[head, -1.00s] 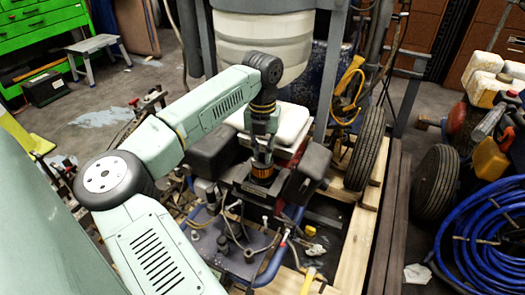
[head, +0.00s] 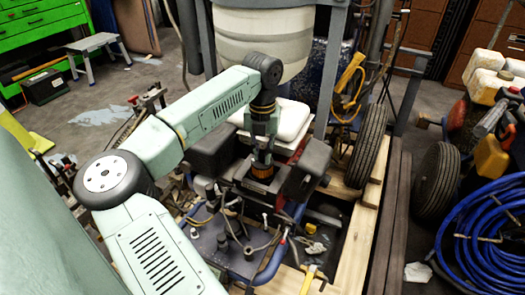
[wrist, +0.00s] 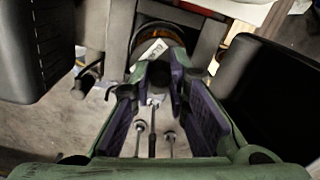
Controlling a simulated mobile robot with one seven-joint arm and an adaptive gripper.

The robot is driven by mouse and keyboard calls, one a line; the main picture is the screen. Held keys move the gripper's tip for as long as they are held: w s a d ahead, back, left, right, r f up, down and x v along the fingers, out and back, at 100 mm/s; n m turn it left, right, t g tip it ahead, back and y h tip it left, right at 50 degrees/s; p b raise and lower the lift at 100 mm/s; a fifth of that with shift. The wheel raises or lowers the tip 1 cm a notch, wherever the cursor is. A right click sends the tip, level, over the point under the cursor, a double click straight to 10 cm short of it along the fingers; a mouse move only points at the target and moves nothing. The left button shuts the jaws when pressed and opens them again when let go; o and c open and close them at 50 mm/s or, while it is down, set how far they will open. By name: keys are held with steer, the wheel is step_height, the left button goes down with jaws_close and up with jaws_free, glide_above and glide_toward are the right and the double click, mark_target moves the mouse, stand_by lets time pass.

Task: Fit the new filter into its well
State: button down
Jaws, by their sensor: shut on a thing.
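The new filter is a short cylinder with an orange-brown band (head: 262,171), low in the middle of the striper in the head view. In the wrist view its orange edge and a white label (wrist: 152,49) show just beyond the fingertips. My gripper (head: 263,155) points down from above and is shut on the filter's top. It also shows in the wrist view (wrist: 166,76). The filter looks upright, with its lower part behind a dark frame (head: 246,184). The well's opening is hidden, so I cannot tell how deep the filter sits.
Black padded blocks stand close on the left (head: 211,152) and right (head: 307,167) of my gripper. A white lid (head: 288,118) lies behind it. A tyre (head: 367,148) stands to the right.

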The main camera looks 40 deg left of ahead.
steer(key=shift+f+b, duration=0.6)
steer(key=shift+f, duration=0.25)
stand_by(0.5)
steer(key=c, duration=1.5)
jaws_free()
steer(key=shift+o, duration=0.7)
steer(key=shift+o, duration=1)
steer(key=shift+r, duration=0.1)
steer(key=shift+r+p, duration=2.1)
steer(key=shift+r, duration=1.35)
